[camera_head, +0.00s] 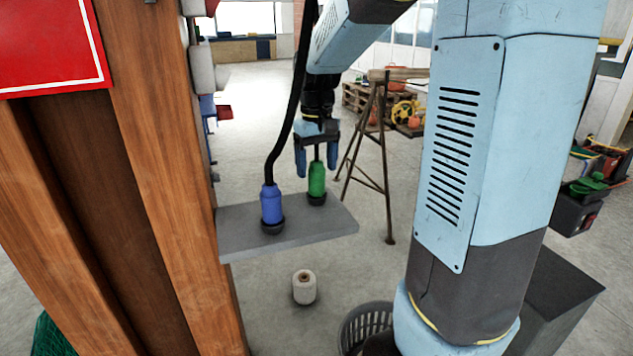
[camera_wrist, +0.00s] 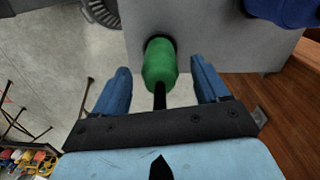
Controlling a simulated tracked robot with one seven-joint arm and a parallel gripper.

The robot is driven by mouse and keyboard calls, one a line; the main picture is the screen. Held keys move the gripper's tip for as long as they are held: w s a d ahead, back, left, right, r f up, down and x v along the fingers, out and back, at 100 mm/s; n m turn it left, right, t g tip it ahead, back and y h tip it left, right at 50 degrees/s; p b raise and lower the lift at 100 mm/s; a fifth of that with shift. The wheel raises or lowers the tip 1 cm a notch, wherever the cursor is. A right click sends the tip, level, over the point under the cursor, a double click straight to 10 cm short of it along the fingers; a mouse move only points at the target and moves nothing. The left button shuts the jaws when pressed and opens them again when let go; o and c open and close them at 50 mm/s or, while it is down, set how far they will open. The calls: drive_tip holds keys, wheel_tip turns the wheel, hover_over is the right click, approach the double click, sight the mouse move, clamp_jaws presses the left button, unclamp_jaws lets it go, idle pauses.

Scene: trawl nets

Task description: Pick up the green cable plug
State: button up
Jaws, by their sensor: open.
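The green cable plug (camera_head: 316,180) stands upright in a dark round base on a grey shelf (camera_head: 290,235). A thin dark cable stub rises from its top. My gripper (camera_head: 316,172) is above the plug with its fingers pointing down, one on each side of the plug's upper part. In the wrist view the green plug (camera_wrist: 160,64) lies between and just beyond the two blue fingers of my gripper (camera_wrist: 160,85). The fingers are open, and gaps show on both sides of the plug.
A blue plug (camera_head: 271,204) with a thick black cable stands close by on the shelf, left of the green one. A wooden post (camera_head: 165,150) borders the shelf on the left. A white spool (camera_head: 304,288) and a grey basket (camera_head: 365,322) are on the floor below.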

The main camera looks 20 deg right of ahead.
sight(317, 181)
wheel_tip(317, 181, down, 5)
drive_tip(key=shift+f, duration=0.1)
clamp_jaws()
idle(0.8)
